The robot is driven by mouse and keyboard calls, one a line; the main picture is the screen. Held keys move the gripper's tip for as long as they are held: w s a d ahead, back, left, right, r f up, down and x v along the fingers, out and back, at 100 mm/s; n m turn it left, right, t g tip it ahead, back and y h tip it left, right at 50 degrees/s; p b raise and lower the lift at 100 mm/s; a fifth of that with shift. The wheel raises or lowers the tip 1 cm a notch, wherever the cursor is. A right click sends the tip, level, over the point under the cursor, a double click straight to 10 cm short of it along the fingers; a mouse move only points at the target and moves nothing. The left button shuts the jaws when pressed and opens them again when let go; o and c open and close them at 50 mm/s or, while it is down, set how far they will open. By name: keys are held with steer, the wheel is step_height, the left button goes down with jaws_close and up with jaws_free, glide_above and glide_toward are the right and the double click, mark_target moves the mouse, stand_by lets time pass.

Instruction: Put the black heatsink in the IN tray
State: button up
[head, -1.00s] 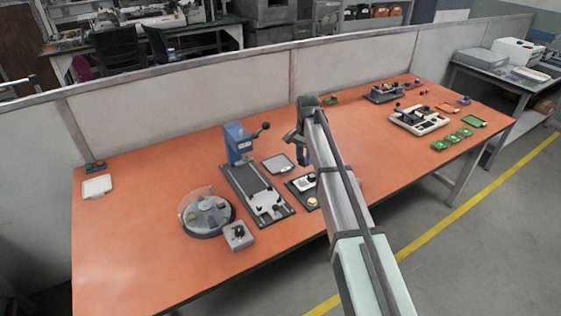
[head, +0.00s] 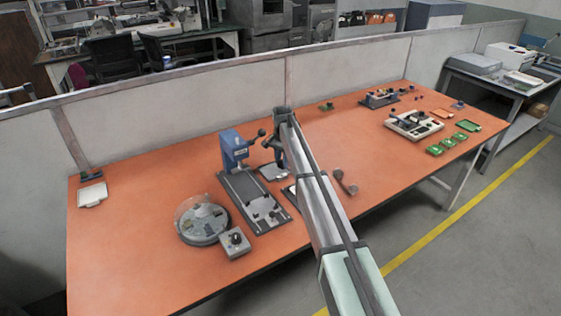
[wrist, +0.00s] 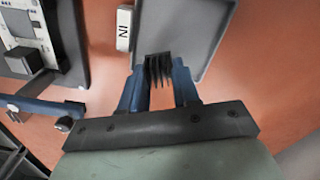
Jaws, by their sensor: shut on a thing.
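My gripper (wrist: 158,88) is shut on the black heatsink (wrist: 157,68), whose thin fins show between the blue fingertips in the wrist view. The grey IN tray (wrist: 185,25) is right beyond the fingertips, with its white IN label (wrist: 124,28) at its left. The heatsink overlaps the tray's near edge in the picture; I cannot tell its height above it. In the head view my gripper (head: 278,160) is at the IN tray (head: 268,174), partly covering it. The heatsink cannot be made out there.
A blue lever press (head: 235,150) with a dark base stands just left of the tray; its lever arm also shows in the wrist view (wrist: 40,105). A round covered dish (head: 203,222) and knob box (head: 234,244) are at front left. A grey handled object (head: 345,182) lies to the right.

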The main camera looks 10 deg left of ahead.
steer(key=shift+w+a+f, duration=0.45)
steer(key=shift+w+f, duration=0.05)
steer(key=shift+f, duration=0.2)
steer(key=shift+f, duration=0.1)
steer(key=o, duration=0.9)
step_height(320, 180, up, 12)
